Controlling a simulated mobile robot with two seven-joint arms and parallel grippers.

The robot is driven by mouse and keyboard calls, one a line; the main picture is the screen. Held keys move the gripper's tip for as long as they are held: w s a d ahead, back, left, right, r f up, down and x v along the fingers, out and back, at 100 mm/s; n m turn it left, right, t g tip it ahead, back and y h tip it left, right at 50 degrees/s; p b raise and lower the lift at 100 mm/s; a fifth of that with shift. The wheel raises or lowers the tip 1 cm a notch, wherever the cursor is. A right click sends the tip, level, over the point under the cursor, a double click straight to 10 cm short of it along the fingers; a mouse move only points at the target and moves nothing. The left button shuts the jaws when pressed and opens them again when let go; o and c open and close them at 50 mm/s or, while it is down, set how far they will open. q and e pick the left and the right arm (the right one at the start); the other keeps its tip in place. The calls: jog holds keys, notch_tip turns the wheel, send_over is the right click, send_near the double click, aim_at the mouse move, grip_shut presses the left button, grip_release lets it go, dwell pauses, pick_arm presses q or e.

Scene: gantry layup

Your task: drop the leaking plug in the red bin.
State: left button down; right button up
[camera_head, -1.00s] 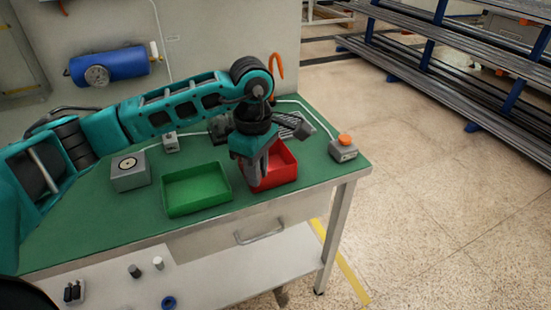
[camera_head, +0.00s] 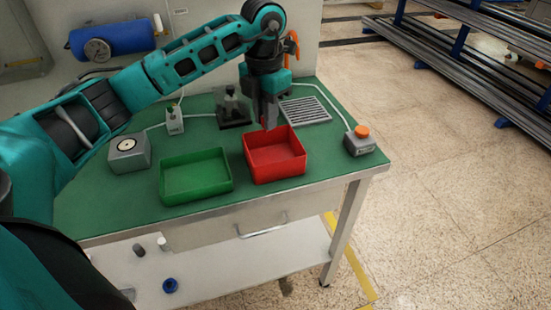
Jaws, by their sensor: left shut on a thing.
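The red bin (camera_head: 278,179) stands on the green-topped bench, right of the green bin (camera_head: 200,195). The visible inside of the red bin looks empty. My left gripper (camera_head: 268,126) points down at the red bin's back left edge, its fingertips overlapping that edge in the view. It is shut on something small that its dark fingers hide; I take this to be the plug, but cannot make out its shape. My right gripper is not in view.
A black stand (camera_head: 234,118) and a slotted grey tray (camera_head: 306,110) sit behind the bins. A grey box with a round dial (camera_head: 128,158) is at left, and an orange-buttoned box (camera_head: 359,146) at right. Small cylinders and a blue ring (camera_head: 170,285) lie on the lower shelf.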

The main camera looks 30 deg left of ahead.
pick_arm(q)
notch_tip(320, 180, down, 4)
jog(key=b, duration=0.3)
jog(key=shift+f, duration=0.25)
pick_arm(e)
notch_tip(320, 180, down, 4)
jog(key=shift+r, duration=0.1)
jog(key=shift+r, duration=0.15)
pick_arm(q)
jog(key=c, duration=1)
grip_release()
jog(key=shift+o, duration=0.2)
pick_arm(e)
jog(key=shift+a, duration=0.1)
pick_arm(q)
jog(key=shift+r, duration=0.15)
notch_tip(320, 180, up, 13)
jog(key=shift+f+p, duration=0.15)
jog(key=shift+p, duration=1)
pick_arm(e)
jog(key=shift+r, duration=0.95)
pick_arm(q)
jog(key=shift+d, duration=0.1)
